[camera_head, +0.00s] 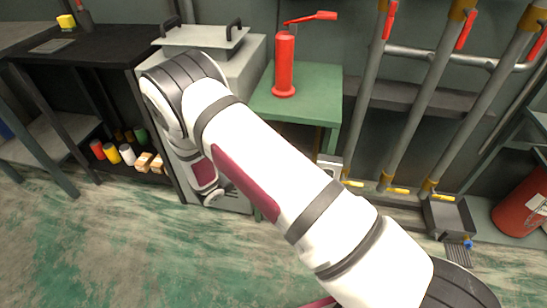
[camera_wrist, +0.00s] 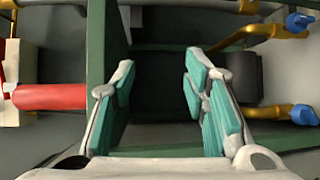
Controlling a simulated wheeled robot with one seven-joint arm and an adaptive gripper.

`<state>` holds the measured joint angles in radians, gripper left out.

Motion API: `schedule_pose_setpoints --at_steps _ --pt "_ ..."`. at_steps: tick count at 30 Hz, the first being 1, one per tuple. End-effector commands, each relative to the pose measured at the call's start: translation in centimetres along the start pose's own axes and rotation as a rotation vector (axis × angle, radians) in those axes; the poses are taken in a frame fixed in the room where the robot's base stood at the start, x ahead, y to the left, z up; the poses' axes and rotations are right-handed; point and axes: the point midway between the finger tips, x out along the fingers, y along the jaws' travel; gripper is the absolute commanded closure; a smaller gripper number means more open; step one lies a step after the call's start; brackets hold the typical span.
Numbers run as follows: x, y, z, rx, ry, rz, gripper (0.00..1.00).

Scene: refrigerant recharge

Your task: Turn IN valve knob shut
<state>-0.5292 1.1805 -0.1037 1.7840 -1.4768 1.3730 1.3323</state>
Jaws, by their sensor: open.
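Two blue valve knobs on brass fittings show at the right of the wrist view, an upper knob (camera_wrist: 301,22) and a lower knob (camera_wrist: 304,115). No label is readable, so I cannot tell which one is IN. My gripper (camera_wrist: 158,60) is open, with nothing between its teal-padded fingers. Both knobs lie to the right of the fingers, apart from them. In the head view my gripper is hidden behind my arm. A small blue knob (camera_head: 468,244) shows there at the lower right; I cannot tell whether it is one of the two.
A red cylinder (camera_wrist: 50,97) lies left of the fingers in the wrist view, beside a green frame bar (camera_wrist: 96,60). In the head view a red jack-like tool (camera_head: 285,65) stands on a green table (camera_head: 315,95). Grey pipes (camera_head: 430,90) stand at the right.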

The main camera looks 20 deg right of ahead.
Motion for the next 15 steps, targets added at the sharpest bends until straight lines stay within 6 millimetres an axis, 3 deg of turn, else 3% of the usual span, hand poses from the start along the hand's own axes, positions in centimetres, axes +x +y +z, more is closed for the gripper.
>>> schedule_pose_setpoints --at_steps 1,4,8,15 --pt "0.0 -0.5 -0.1 -0.025 0.006 0.000 0.77" --pt "-0.1 -2.6 -0.5 -0.150 0.031 -0.001 1.00" --pt "-0.3 -7.4 -1.4 -0.460 0.093 0.005 1.00" --pt "-0.6 -17.4 -2.6 -1.147 0.223 0.079 1.00"
